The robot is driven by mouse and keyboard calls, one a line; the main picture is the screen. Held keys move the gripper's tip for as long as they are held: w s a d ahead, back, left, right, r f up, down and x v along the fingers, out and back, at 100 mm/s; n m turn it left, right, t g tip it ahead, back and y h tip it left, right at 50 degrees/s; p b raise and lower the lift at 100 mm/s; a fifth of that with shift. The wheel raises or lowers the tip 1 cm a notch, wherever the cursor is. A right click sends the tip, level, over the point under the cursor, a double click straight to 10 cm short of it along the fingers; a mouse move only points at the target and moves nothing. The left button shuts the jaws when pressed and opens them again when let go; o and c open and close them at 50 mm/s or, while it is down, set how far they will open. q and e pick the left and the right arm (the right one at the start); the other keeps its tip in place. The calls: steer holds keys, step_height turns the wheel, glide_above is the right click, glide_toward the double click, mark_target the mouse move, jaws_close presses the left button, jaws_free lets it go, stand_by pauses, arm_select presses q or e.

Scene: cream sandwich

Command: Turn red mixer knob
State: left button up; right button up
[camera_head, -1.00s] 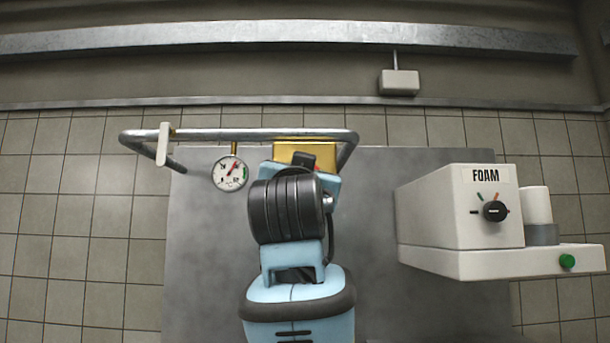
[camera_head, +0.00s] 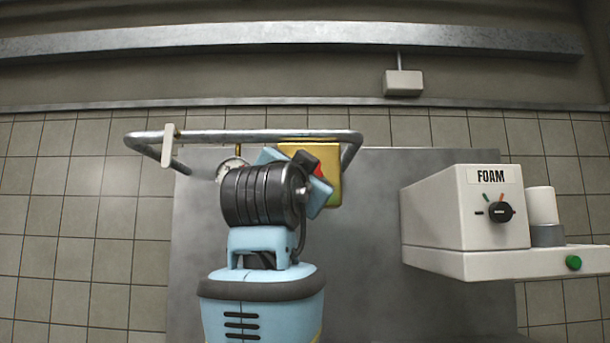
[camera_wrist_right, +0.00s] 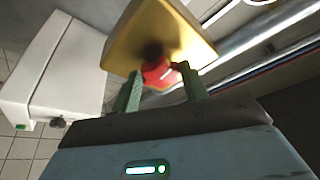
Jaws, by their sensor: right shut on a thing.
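The red mixer knob (camera_wrist_right: 157,72) sits on the face of a gold box (camera_wrist_right: 160,27) in the right wrist view. My right gripper (camera_wrist_right: 162,80) is shut on the knob, with one green finger on each side of it. In the head view a small part of the red knob (camera_head: 318,171) shows beside my right gripper (camera_head: 309,166), and the gold box (camera_head: 326,153) is behind it. The gripper and wrist are tilted there, and they hide most of the knob. My left gripper is not in view.
A white FOAM machine (camera_head: 440,215) with a black dial (camera_head: 500,211) and a green button (camera_head: 573,262) stands at the right. A metal pipe (camera_head: 255,134) runs past the gold box. A round gauge (camera_head: 229,165) is partly hidden behind my arm.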

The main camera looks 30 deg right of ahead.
steer(key=o, duration=1)
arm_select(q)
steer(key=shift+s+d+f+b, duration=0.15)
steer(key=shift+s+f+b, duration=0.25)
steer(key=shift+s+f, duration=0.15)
arm_select(e)
steer(key=v, duration=0.8)
steer(key=shift+f, duration=0.1)
